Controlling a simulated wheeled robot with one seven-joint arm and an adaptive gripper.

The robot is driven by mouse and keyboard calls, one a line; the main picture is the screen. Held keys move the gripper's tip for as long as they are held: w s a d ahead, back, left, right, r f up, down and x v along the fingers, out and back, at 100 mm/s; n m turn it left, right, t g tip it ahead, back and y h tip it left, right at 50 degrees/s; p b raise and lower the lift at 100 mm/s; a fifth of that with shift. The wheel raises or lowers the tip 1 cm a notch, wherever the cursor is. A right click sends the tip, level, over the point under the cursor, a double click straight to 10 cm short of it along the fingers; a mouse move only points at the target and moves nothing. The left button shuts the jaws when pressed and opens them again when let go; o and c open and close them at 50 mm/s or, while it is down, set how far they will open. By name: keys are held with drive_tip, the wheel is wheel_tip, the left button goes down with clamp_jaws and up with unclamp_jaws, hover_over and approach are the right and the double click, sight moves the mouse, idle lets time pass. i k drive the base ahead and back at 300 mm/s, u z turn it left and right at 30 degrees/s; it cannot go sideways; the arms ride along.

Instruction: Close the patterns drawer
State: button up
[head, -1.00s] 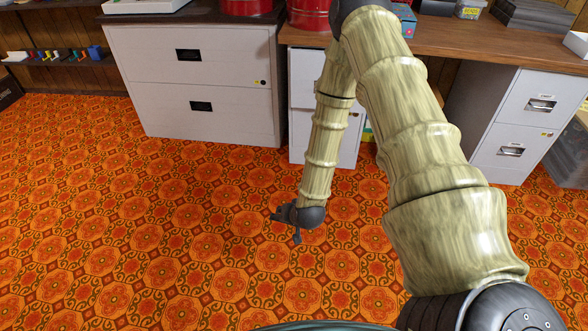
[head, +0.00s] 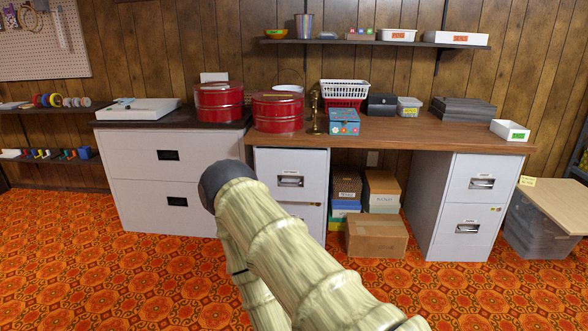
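Labelled drawers show under the wooden desk, but the labels are too small to read, so I cannot tell which is the patterns drawer. The left pedestal has an upper drawer (head: 289,170) and a lower drawer (head: 314,214), partly hidden by my arm. The right pedestal has an upper drawer (head: 484,178) and a lower drawer (head: 467,234). A wide two-drawer cabinet (head: 140,165) stands to the left. I see no drawer interior, and cannot tell whether any drawer stands slightly out. My gripper is out of view; only my arm links show in front.
The desk (head: 400,130) carries red tins (head: 278,112), a white basket (head: 345,92) and boxes. A cardboard box (head: 376,237) and stacked boxes fill the space between the pedestals. Grey bins with a board (head: 545,205) stand at right. The patterned carpet (head: 90,260) is clear at left.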

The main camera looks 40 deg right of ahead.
sight(295, 157)
drive_tip(key=z, duration=0.8)
drive_tip(key=i, duration=1.35)
drive_tip(key=z, duration=0.05)
